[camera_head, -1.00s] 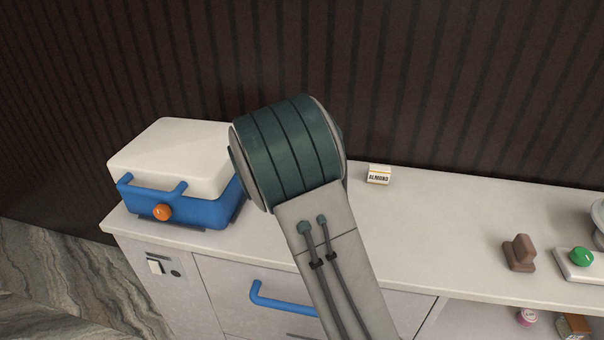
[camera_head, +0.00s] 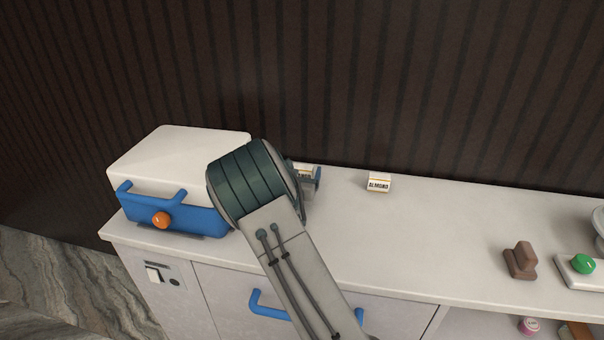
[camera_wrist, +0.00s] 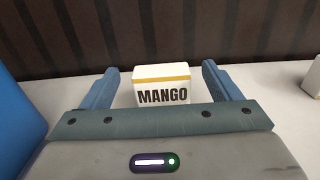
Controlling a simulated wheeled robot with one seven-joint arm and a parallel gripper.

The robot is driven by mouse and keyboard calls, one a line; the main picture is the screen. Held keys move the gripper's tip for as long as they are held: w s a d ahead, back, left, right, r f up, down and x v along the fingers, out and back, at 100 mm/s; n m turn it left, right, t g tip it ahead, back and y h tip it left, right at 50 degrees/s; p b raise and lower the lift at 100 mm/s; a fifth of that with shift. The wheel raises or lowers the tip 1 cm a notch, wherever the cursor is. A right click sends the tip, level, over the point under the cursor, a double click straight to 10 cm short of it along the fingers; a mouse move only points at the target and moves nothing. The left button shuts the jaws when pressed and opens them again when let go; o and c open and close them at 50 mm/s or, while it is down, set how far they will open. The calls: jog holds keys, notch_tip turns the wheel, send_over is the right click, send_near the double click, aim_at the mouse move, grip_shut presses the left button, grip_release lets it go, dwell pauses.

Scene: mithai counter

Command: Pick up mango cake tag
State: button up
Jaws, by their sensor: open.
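The mango cake tag (camera_wrist: 162,86) is a small white block with a yellow stripe and the word MANGO. In the wrist view it stands upright on the counter between the two fingers of my gripper (camera_wrist: 160,82). The fingers are spread, with a gap visible on each side of the tag. In the head view only a small part of the tag (camera_head: 312,168) shows behind my arm, beside my gripper (camera_head: 308,180), which is mostly hidden.
The almond tag (camera_head: 378,184) stands to the right on the white counter (camera_head: 430,225). A blue and white appliance (camera_head: 175,185) with an orange knob is close on the left. A brown block (camera_head: 520,260) and a scale with a green knob (camera_head: 582,264) are at the far right. A dark ribbed wall stands behind.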

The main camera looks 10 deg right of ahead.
jog(key=x, duration=0.4)
jog(key=shift+w+d, duration=0.15)
jog(key=shift+w, duration=0.15)
jog(key=c, duration=1)
jog(key=shift+c, duration=0.2)
